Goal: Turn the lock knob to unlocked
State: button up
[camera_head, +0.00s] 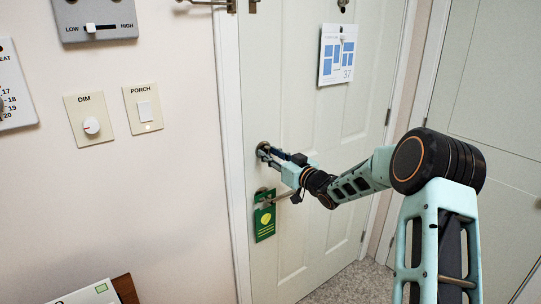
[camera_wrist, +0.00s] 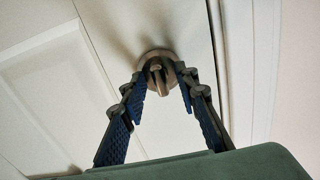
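The lock knob (camera_wrist: 156,75) is a metal thumb-turn on a round plate, set in the white door. In the wrist view it lies just beyond and between my two fingertips. My gripper (camera_wrist: 161,90) is open, with a finger on either side of the thumb-turn and gaps showing beside it. I cannot tell whether a fingertip touches the round plate. In the head view my gripper (camera_head: 268,154) reaches the door's left edge, and the lock's plate (camera_head: 262,146) is mostly hidden behind the fingertips.
A door handle (camera_head: 270,196) with a green hanging tag (camera_head: 264,222) sits just below my gripper. A calendar sheet (camera_head: 337,55) hangs higher on the door (camera_head: 290,60). A dimmer (camera_head: 90,118), a porch switch (camera_head: 143,108) and a slider panel (camera_head: 95,20) are on the left wall.

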jog(key=v, duration=1.2)
